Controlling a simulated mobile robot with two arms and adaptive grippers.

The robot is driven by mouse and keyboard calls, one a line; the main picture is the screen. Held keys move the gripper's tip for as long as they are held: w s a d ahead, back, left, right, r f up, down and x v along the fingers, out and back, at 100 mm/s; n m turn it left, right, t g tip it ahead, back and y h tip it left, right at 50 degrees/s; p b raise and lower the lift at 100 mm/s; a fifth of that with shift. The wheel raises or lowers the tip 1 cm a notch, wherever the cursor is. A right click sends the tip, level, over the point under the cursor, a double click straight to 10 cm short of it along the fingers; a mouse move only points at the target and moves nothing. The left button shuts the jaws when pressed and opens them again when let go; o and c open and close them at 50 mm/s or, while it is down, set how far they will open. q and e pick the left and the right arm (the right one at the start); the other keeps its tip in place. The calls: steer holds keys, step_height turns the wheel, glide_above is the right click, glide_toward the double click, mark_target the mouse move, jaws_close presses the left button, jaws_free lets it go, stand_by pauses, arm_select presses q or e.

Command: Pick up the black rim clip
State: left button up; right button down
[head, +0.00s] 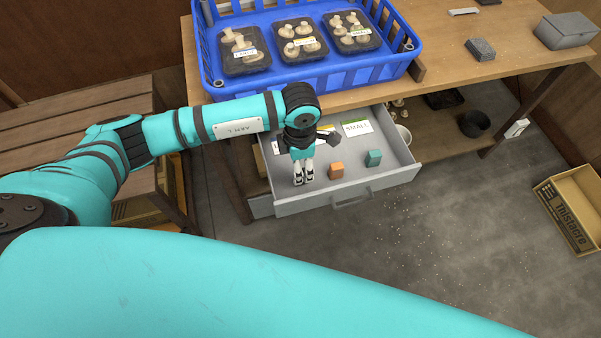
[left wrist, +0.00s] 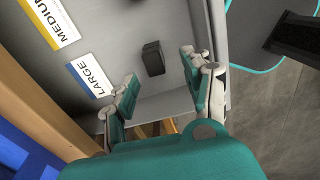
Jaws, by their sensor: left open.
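A small black block-shaped piece, which looks like the black rim clip (left wrist: 153,58), lies on the grey drawer floor in the left wrist view. It is not clearly visible in the head view, where my left gripper (head: 303,178) hangs pointing down over the left part of the open drawer (head: 345,195). In the left wrist view my left gripper (left wrist: 162,84) is open, with its teal fingers wide apart and nothing between the tips. The black piece lies just beyond the fingertips, between their lines. My right gripper is not in view.
An orange block (head: 336,170) and a teal block (head: 373,158) lie in the drawer right of my left gripper. Size cards, including SMALL (head: 355,128) and LARGE (left wrist: 90,76), lie along its back. A blue crate (head: 310,82) with mushroom trays stands on the table above.

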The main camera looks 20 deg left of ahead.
arm_select(q)
steer(key=f, duration=0.6)
steer(key=shift+w+f+p, duration=0.35)
steer(key=shift+w, duration=0.05)
steer(key=shift+c, duration=0.7)
steer(key=c, duration=0.8)
